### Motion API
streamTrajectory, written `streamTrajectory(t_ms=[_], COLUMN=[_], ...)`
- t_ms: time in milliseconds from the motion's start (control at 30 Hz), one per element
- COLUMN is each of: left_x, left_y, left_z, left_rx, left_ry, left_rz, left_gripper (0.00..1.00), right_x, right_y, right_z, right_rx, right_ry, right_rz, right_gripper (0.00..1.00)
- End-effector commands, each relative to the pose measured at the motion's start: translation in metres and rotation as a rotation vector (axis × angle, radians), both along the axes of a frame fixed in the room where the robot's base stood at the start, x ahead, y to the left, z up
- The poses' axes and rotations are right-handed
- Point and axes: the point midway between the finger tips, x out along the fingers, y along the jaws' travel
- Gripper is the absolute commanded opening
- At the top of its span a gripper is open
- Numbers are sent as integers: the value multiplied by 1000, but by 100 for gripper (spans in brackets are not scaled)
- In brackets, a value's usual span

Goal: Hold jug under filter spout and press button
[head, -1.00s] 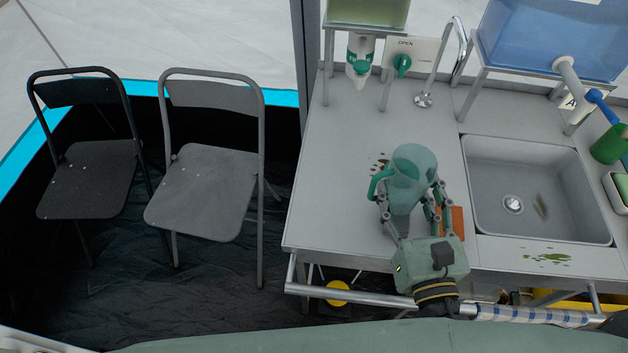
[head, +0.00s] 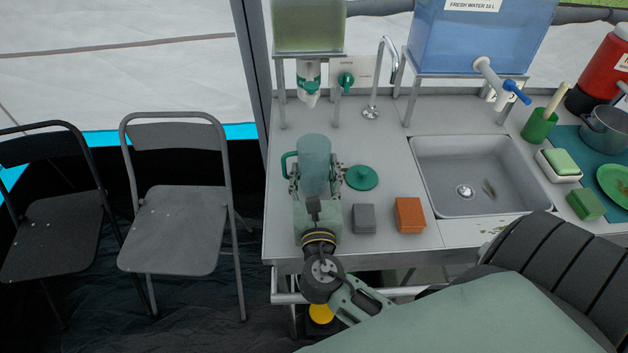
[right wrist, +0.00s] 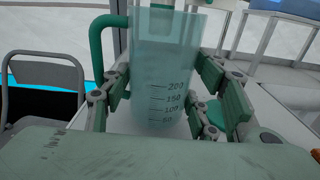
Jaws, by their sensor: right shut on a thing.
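The clear teal jug (head: 314,160) with a green handle is upright between the fingers of my right gripper (head: 314,182), which is shut on it. In the right wrist view the jug (right wrist: 165,70) shows its volume marks and looks empty. Whether it touches the counter cannot be told. The filter tank (head: 308,28) is at the top left of the counter, on a stand. Its white and green spout (head: 308,84) hangs beyond the jug, with a gap between them in the picture. The green button (head: 346,81) is on a pale panel right of the spout. My left gripper is not in view.
A round green lid (head: 361,178), a grey block (head: 364,218) and an orange block (head: 410,214) lie right of my gripper. A thin metal tap (head: 378,85) stands right of the panel. The sink (head: 470,175) is farther right. Counter between jug and spout is clear.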

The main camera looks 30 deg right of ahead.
Motion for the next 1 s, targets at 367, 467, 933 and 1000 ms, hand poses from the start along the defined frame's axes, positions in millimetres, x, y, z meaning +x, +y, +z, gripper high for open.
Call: streamTrajectory(t_ms=[367, 467, 933, 1000], left_x=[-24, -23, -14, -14], left_y=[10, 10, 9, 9], left_z=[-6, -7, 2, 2], left_rx=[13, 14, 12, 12], left_ry=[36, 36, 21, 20], left_rz=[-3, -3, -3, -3], left_gripper=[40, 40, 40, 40], right_x=[33, 42, 78, 82], right_y=[-20, -25, -48, -49], right_z=[0, 1, 1, 2], right_rx=[-2, -2, -2, -1], right_ry=[-2, -3, -2, -3], right_rz=[1, 2, 2, 2], right_gripper=[24, 24, 24, 24])
